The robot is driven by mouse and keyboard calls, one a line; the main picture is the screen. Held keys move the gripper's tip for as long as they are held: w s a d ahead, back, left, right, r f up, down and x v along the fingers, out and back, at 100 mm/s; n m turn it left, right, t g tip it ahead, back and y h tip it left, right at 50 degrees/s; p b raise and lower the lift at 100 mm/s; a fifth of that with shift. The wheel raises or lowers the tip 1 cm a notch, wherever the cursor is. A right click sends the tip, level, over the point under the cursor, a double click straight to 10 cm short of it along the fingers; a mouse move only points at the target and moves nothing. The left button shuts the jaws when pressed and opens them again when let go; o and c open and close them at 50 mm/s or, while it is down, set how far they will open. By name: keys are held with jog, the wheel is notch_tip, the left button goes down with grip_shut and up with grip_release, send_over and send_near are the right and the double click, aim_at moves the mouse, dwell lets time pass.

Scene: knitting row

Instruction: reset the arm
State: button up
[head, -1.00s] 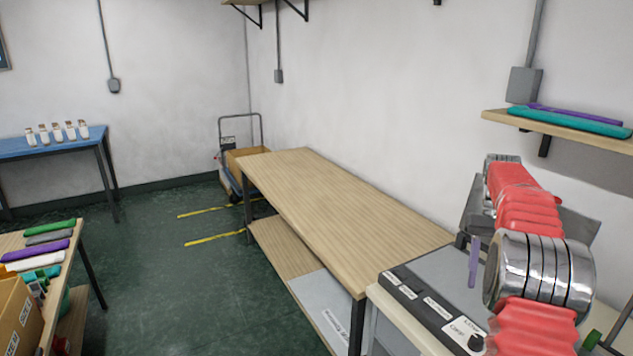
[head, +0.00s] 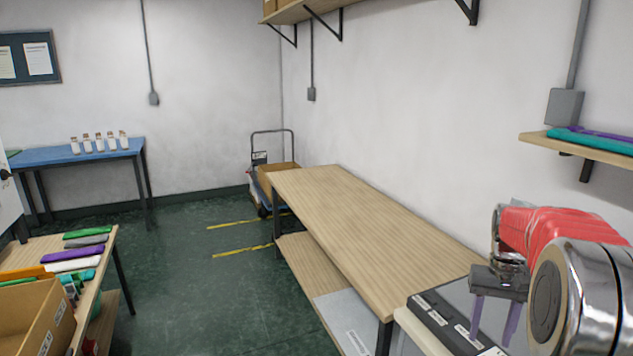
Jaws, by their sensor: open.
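My gripper (head: 493,322) shows at the lower right of the head view. Its two purple fingers point down and stand apart, with nothing between them. It hangs over or in front of a grey machine with a black label strip (head: 445,318). My arm, in a red sleeve with silver joints, is folded close at the right edge.
A long bare wooden table (head: 370,235) stands along the wall. A wooden shelf (head: 590,145) holds teal and purple items. At left are a table with coloured rolls and a cardboard box (head: 40,318), and a blue table (head: 50,156) with several small bottles. A trolley (head: 262,185) stands behind; the floor between is clear.

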jog(key=s+a+r+n+t, duration=0.2)
jog(key=s+a+r+t, duration=0.1)
jog(key=s+a, duration=0.7)
jog(key=s+a+r+n+t, duration=0.2)
jog(key=s+a+r+t, duration=0.2)
jog(key=s+a, duration=0.5)
jog(key=a, duration=0.6)
jog(key=shift+s+a+n, duration=0.35)
jog(key=shift+s+n, duration=0.05)
